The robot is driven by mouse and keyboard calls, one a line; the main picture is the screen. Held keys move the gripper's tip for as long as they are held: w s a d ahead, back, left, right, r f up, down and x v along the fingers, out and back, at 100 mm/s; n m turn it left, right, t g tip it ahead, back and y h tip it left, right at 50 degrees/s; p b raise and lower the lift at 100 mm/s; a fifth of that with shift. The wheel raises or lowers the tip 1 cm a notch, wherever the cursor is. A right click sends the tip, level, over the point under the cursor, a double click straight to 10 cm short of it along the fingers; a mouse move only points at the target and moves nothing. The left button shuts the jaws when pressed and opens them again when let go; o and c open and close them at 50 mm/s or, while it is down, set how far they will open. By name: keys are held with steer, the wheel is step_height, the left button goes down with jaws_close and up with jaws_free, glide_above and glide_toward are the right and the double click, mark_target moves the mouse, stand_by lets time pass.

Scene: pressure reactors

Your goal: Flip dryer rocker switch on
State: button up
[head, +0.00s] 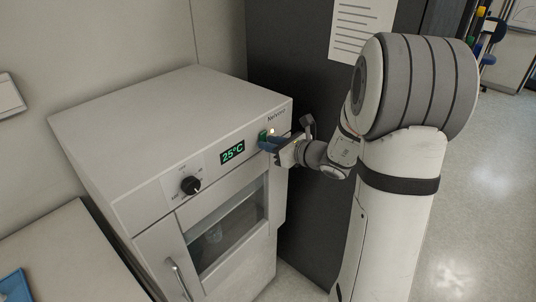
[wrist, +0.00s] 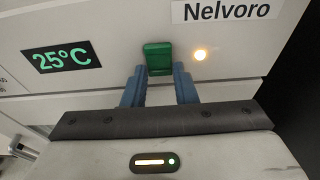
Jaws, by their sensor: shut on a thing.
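The dryer is the light grey cabinet (head: 130,115) at the left in the head view. Its green rocker switch (wrist: 158,57) sits on the front panel at the upper middle of the wrist view. The switch also shows small in the head view (head: 263,135), partly hidden by my gripper. My gripper (wrist: 159,72) has its two blue fingers at the lower left and right sides of the switch, shut on it. A small round lamp (wrist: 200,55) right of the switch glows warm yellow. Which way the rocker is tilted is hard to tell.
The dryer display (head: 232,152) reads 25°C in green, with a black knob (head: 190,185) left of it. A windowed door (head: 225,235) is below. A dark grey panel (head: 300,90) stands close behind my gripper. Open floor (head: 480,200) lies at the right.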

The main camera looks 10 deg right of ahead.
steer(key=shift+f+t+y+b, duration=0.3)
steer(key=shift+f+t+b, duration=0.1)
steer(key=shift+b, duration=0.5)
steer(key=shift+r+b, duration=0.25)
steer(key=shift+b, duration=0.05)
steer(key=o, duration=1)
steer(key=b+v, duration=0.1)
steer(key=v, duration=0.6)
steer(key=shift+s+d, duration=0.15)
steer(key=shift+s, duration=0.2)
